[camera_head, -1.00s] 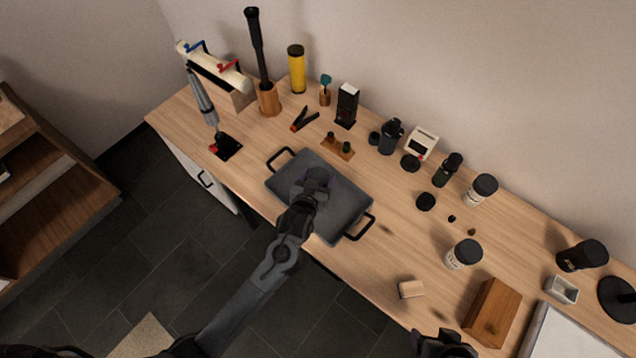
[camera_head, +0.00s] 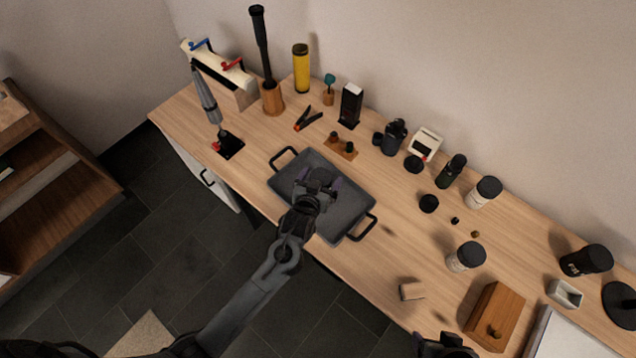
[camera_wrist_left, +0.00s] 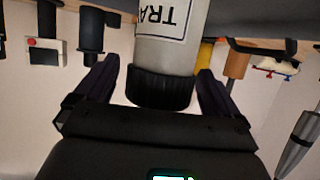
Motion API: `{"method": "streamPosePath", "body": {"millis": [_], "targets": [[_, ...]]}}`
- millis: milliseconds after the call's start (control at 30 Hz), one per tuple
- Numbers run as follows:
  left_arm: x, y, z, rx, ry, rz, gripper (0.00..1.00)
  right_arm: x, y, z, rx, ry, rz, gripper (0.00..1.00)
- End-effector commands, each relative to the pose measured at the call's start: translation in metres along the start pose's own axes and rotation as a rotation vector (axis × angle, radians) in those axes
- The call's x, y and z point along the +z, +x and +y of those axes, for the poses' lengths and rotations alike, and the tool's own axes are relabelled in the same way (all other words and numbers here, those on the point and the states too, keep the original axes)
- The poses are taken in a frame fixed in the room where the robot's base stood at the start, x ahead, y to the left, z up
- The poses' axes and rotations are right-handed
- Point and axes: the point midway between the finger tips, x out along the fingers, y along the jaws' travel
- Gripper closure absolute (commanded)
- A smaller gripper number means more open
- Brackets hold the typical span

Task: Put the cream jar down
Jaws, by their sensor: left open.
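The cream jar (camera_wrist_left: 170,52), with a pale body, black lid and partly visible "TRA" label, is between the fingers of my left gripper in the left wrist view, which is upside down. My left gripper (camera_wrist_left: 157,70) is open, with a finger on each side of the jar and gaps beside the lid. The jar's base end is by the grey tray, but the contact is out of frame. In the head view my left gripper (camera_head: 320,180) is over the grey tray (camera_head: 345,205) and hides the jar. My right gripper (camera_head: 445,345) shows only partly at the bottom edge.
Two similar pale jars with black lids, one farther back (camera_head: 484,193) and one nearer (camera_head: 465,257), stand right of the tray. A wooden box (camera_head: 495,315) and a small block (camera_head: 412,291) lie near the front. Tools and bottles line the back.

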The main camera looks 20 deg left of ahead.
Motion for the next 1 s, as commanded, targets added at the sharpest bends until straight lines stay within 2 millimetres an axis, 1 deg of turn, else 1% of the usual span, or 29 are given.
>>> {"method": "streamPosePath", "body": {"millis": [67,167,267,500,700,800,1000], "targets": [[-0.003,-0.002,0.000,0.000,0.000,0.000,0.03,-0.001,-0.001,0.000,0.000,0.000,0.000,0.28],[-0.003,-0.012,0.000,0.001,0.001,0.000,0.03,-0.001,-0.003,0.000,0.000,0.000,0.000,0.28],[-0.003,-0.027,0.000,0.001,0.000,0.000,0.03,-0.002,-0.006,0.000,-0.001,0.001,0.001,0.28],[-0.002,-0.072,0.000,0.000,-0.001,-0.001,0.03,-0.004,-0.012,-0.001,-0.005,0.006,0.001,0.28],[-0.002,-0.102,0.000,0.000,0.000,-0.001,0.03,-0.005,-0.015,-0.002,-0.008,0.009,0.001,0.28],[-0.002,-0.112,0.000,0.000,0.001,0.000,0.03,-0.006,-0.016,-0.002,-0.008,0.009,0.001,0.28],[-0.001,-0.122,-0.001,0.007,0.000,-0.018,0.03,-0.006,-0.017,-0.002,-0.008,0.009,0.001,0.28]]}}
